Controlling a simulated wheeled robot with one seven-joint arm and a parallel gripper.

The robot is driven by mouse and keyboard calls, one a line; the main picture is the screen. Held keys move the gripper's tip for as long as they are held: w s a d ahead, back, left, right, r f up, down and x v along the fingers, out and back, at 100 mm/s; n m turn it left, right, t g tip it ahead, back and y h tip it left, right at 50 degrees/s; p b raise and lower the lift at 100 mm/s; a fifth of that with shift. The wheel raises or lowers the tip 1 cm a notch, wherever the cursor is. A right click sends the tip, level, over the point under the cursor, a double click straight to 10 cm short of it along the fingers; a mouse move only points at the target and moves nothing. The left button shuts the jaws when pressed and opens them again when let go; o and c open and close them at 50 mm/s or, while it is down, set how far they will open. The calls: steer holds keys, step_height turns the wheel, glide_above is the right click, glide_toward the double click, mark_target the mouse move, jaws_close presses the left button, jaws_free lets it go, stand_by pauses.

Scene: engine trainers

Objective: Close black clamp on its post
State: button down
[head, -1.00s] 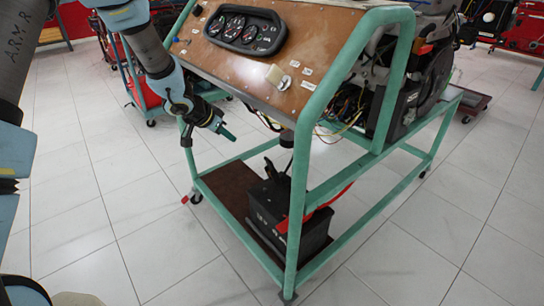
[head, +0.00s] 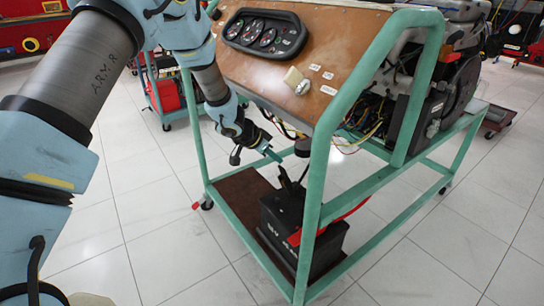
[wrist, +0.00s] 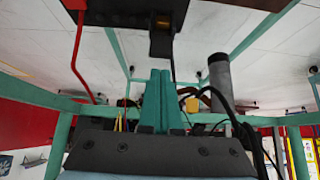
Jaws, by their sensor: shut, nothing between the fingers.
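The black battery (head: 290,222) stands on the brown lower shelf of the teal engine stand in the head view. A dark upright piece, which looks like the black clamp (head: 285,180), rises from its top at the near left. In the wrist view a dark block with a small brownish spot, likely the clamp (wrist: 161,40), is straight beyond my fingertips. Whether it is seated on its post I cannot tell. My gripper (head: 272,156) is shut and empty, its teal fingers (wrist: 158,98) together. It is just above and left of the clamp, apart from it.
The sloped instrument panel (head: 290,65) overhangs above my gripper. A red cable (head: 345,213) runs along the battery's right side. A dark cable and a grey cylinder (wrist: 220,82) show in the wrist view.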

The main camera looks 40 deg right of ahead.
mark_target(283, 168)
steer(key=shift+b+x, duration=0.3)
steer(key=shift+x, duration=2.3)
steer(key=shift+a+f, duration=0.1)
